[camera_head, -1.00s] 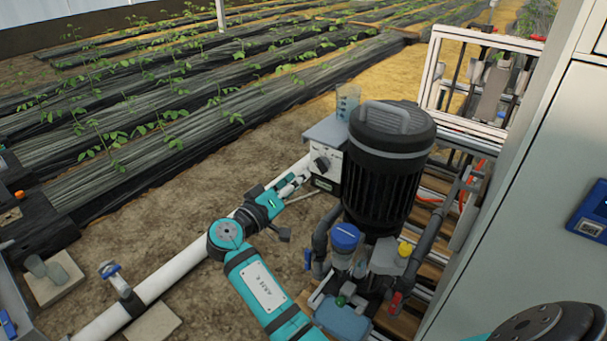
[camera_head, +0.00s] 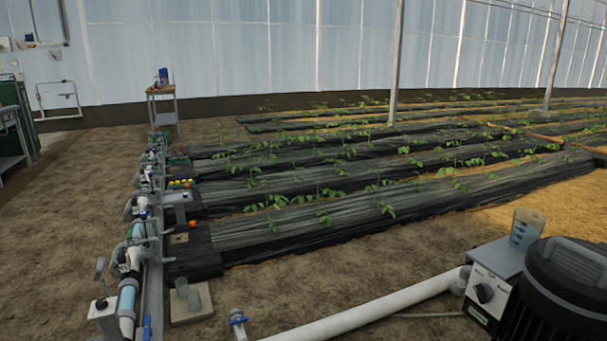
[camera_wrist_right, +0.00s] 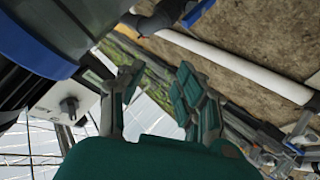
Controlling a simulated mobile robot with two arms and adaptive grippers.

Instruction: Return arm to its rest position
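My right gripper (camera_wrist_right: 158,85) shows in the right wrist view, with its two teal-padded fingers spread apart and nothing between them. Neither arm shows in the head view, and my left gripper is in neither current view. The grey control box (camera_head: 492,285) with a black knob stands at the lower right of the head view. It also shows at the left of the right wrist view (camera_wrist_right: 50,96), beyond the fingers and apart from them.
The black ribbed pump motor (camera_head: 560,300) stands beside the box, with a clear beaker (camera_head: 525,229) on the box. A white pipe (camera_head: 360,318) runs low across the soil; it crosses the right wrist view (camera_wrist_right: 240,68). Planted rows (camera_head: 330,205) and a valve manifold (camera_head: 150,240) lie beyond.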

